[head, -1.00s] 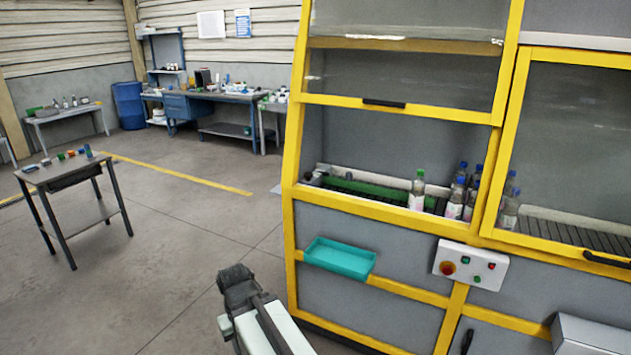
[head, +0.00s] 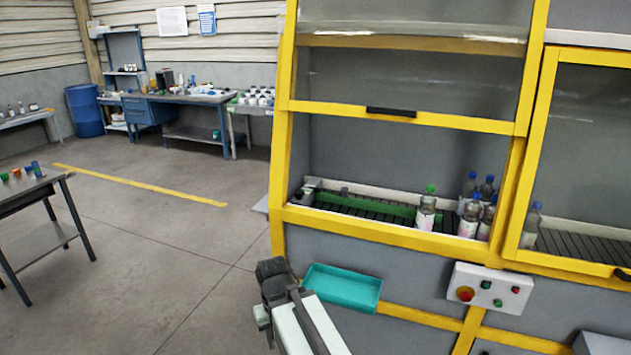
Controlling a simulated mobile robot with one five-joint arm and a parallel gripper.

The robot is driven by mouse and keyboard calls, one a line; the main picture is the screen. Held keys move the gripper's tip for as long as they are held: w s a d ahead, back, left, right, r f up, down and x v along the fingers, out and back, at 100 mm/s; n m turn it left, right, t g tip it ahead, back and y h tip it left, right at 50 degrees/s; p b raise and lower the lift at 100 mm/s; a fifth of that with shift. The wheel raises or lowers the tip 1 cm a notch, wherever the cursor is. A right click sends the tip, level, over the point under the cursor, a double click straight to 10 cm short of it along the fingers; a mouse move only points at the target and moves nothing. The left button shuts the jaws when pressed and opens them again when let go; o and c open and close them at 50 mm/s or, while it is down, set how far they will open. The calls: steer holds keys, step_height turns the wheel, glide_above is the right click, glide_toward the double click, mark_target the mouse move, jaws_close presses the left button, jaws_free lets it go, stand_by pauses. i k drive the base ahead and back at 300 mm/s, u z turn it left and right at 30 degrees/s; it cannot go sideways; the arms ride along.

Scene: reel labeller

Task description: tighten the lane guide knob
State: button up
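The labeller's yellow-framed opening shows a conveyor with a green lane guide rail (head: 366,204) along it. A small dark knob-like part (head: 302,197) sits at the rail's left end; I cannot tell whether it is the lane guide knob. A bottle with a green cap (head: 426,212) stands on the conveyor near the rail's right end. My gripper (head: 271,268) is outside the machine, low and left of the teal tray, apart from the rail. Its fingers are too small and dark to tell open or shut.
A teal tray (head: 342,288) hangs on the machine front beside my arm. A control box (head: 491,288) with buttons is at the right. Several blue-capped bottles (head: 470,218) crowd the conveyor's right part. A small table (head: 40,190) stands far left; the floor between is clear.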

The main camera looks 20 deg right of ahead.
mark_target(298, 195)
steer(key=z, duration=0.05)
steer(key=i, duration=1.05)
steer(key=u, duration=0.4)
steer(key=k, duration=0.8)
steer(key=u, duration=0.15)
steer(key=i, duration=0.85)
steer(key=z, duration=0.05)
